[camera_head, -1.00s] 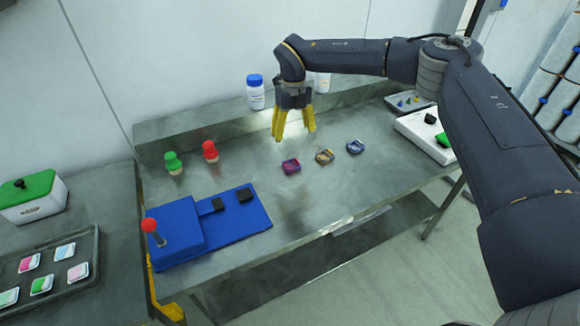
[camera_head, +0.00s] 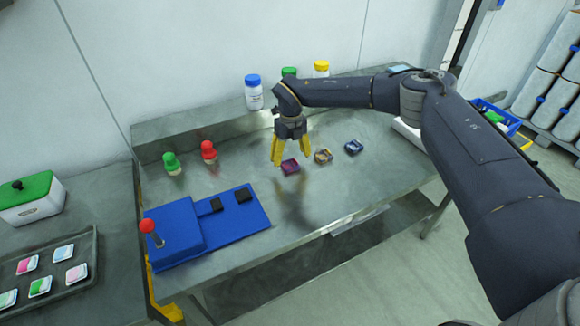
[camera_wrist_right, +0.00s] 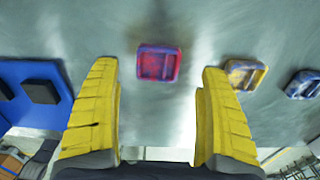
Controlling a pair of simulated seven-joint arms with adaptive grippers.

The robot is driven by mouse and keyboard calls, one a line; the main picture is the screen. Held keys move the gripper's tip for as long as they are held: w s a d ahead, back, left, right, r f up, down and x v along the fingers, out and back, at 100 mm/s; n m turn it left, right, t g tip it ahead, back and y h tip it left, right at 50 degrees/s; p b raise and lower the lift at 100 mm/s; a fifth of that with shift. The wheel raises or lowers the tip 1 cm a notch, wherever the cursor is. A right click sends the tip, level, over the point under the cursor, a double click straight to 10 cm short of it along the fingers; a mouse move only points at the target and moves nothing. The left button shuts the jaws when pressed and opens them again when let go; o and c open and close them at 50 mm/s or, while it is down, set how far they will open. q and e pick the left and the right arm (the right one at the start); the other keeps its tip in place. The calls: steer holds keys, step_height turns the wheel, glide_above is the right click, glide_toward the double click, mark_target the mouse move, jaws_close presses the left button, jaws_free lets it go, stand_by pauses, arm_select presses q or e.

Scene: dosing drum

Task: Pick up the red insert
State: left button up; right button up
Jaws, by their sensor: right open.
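The red insert (camera_head: 290,166) lies on the metal table, a small square tray with a purplish rim and a red inside. It also shows in the right wrist view (camera_wrist_right: 158,64), just beyond the fingertips and between their lines. My right gripper (camera_head: 290,160) has yellow fingers and points down above the table, close to the red insert. In the right wrist view its fingers (camera_wrist_right: 158,75) are spread with nothing between them. A yellow insert (camera_head: 323,157) and a blue insert (camera_head: 354,147) lie in a row to the right of the red one. My left gripper is not in view.
A blue fixture (camera_head: 180,228) with a red-knobbed lever stands at the front left of the table. A green stamp (camera_head: 172,162) and a red stamp (camera_head: 208,151) stand behind it. Capped bottles (camera_head: 254,95) stand along the back. The table in front of the inserts is clear.

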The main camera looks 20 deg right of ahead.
mark_target(290, 166)
steer(key=shift+a+f, duration=0.15)
steer(key=shift+f, duration=1.8)
steer(key=shift+c, duration=0.2)
steer(key=c, duration=1.2)
steer(key=shift+r, duration=0.1)
